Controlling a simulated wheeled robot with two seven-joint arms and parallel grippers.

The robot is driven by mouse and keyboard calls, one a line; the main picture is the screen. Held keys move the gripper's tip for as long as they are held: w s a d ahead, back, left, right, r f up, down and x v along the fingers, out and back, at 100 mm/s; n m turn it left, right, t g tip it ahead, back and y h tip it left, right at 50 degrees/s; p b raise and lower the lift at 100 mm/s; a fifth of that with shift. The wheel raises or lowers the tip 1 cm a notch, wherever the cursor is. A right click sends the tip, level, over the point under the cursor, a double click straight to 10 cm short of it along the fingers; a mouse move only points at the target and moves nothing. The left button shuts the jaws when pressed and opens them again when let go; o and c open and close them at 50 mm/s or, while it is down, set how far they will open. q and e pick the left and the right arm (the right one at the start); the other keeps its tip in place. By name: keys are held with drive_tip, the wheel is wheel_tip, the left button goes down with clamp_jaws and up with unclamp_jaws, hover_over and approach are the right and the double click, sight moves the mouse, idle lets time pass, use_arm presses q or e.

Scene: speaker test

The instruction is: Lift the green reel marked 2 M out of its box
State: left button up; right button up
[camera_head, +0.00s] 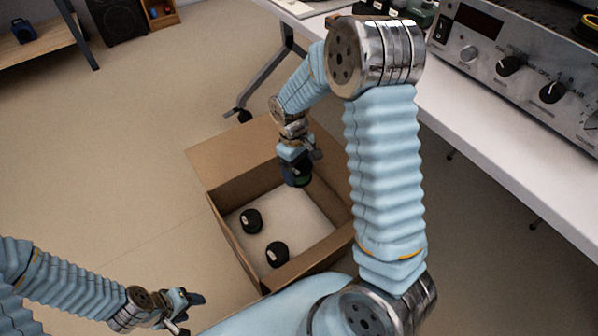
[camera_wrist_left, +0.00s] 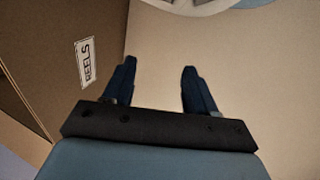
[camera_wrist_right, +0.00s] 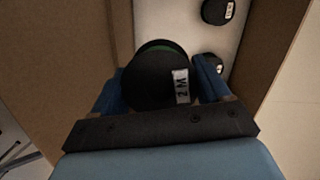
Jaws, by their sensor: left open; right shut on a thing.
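The reel marked 2 M (camera_wrist_right: 158,80) is black with a green part at its far rim, and its white label reads 2 M. In the right wrist view it is between the fingers of my right gripper (camera_wrist_right: 160,88), which is shut on it. In the head view my right gripper (camera_head: 300,170) and the reel (camera_head: 297,180) are at the back of the open cardboard box (camera_head: 240,245); I cannot tell how high the reel is above the box floor. My left gripper (camera_head: 182,308) is open and empty, outside the box at lower left; its fingers also show in the left wrist view (camera_wrist_left: 160,85).
Two other black reels, one (camera_head: 251,221) at the left and one (camera_head: 277,254) nearer the front, stand on the box's pale floor. A box wall bears a REELS label (camera_wrist_left: 86,62). A white bench (camera_head: 500,150) with a metal instrument (camera_head: 530,60) is at right.

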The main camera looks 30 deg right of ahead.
wheel_tip(320, 180, up, 12)
drive_tip(key=p, duration=0.7)
drive_tip(key=shift+f+p, duration=0.15)
drive_tip(key=shift+p, duration=0.2)
